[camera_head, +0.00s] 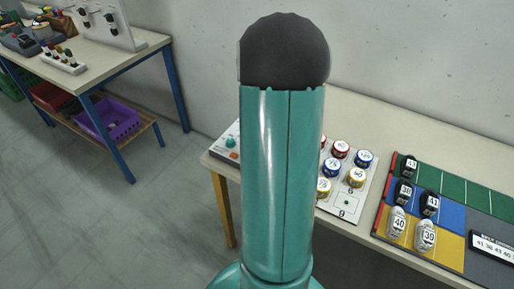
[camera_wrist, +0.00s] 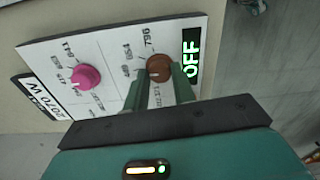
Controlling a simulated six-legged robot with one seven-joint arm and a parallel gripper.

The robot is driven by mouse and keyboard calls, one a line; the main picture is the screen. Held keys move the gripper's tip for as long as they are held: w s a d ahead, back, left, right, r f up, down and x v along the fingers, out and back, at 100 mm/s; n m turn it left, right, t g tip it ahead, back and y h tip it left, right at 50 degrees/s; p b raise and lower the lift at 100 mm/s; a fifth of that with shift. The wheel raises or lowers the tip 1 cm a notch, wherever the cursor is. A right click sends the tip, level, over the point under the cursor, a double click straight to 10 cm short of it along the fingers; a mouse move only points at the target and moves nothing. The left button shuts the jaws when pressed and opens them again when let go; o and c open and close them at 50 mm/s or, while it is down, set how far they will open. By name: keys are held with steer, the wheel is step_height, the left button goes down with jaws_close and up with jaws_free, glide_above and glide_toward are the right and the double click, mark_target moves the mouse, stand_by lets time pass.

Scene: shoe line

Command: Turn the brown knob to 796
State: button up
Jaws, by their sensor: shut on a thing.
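In the wrist view the brown knob (camera_wrist: 158,66) sits on a white panel (camera_wrist: 112,50) with numbers printed around it. The number 796 (camera_wrist: 147,36) is printed above and slightly left of the knob in the picture. A small pale mark shows on the knob's lower side; its exact reading is too small to tell. My gripper (camera_wrist: 161,78) has one green finger on each side of the brown knob and is shut on it. In the head view my arm hides the gripper and the brown knob.
A pink knob (camera_wrist: 86,77) with its own scale is left of the brown one. A green OFF display (camera_wrist: 190,57) and a 2070 W label (camera_wrist: 43,98) flank them. In the head view, a board of round caps (camera_head: 348,203) and a coloured mat with shoes (camera_head: 452,190) lie on the table.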

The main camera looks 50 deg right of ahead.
steer(key=m, duration=1.1)
steer(key=shift+m, duration=2.1)
steer(key=o, duration=1)
steer(key=shift+r, duration=0.1)
step_height(320, 180, up, 14)
steer(key=shift+a, duration=0.1)
